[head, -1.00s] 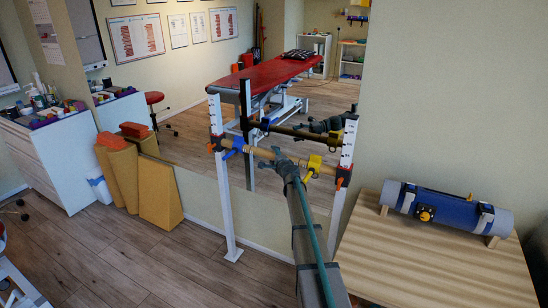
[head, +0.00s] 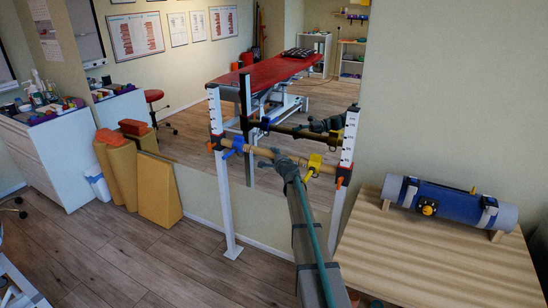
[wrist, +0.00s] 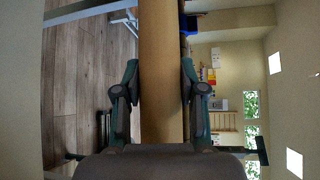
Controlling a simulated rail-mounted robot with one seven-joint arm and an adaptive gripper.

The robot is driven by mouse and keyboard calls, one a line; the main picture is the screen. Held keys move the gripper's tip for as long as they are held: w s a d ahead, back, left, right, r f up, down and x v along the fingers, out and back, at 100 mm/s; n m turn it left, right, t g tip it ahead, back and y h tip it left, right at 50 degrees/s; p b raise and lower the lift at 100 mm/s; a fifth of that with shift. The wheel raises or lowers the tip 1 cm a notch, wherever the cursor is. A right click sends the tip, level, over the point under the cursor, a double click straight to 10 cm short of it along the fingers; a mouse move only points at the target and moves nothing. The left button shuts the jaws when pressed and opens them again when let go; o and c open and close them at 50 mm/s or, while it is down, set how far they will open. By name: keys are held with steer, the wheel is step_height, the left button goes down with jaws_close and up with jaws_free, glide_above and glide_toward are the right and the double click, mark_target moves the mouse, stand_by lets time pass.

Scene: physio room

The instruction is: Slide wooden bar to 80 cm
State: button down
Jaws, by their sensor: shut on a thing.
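The wooden bar (head: 257,152) runs level between two white upright posts, the left post (head: 225,200) and the right post (head: 347,145), which carry dark scale marks. The marks are too small to read. The bar's ends sit in red and dark sliders, the left slider (head: 216,143) and the right slider (head: 343,173). A blue clamp (head: 234,148) and a yellow clamp (head: 314,162) hang on the bar. My gripper (head: 284,168) is shut on the bar near its middle. In the wrist view the bar (wrist: 161,70) passes between both fingers.
A mirror (head: 200,150) stands close behind the posts and reflects the frame and arm. A wooden table (head: 430,260) with a blue roll (head: 450,207) stands at the right. Orange wedges (head: 158,190) lean at the left.

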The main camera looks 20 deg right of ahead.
step_height(320, 180, down, 8)
steer(key=b, duration=0.7)
steer(key=shift+b, duration=0.4)
steer(key=shift+s, duration=0.1)
steer(key=c, duration=0.7)
jaws_free()
steer(key=shift+f, duration=0.1)
steer(key=shift+o, duration=0.2)
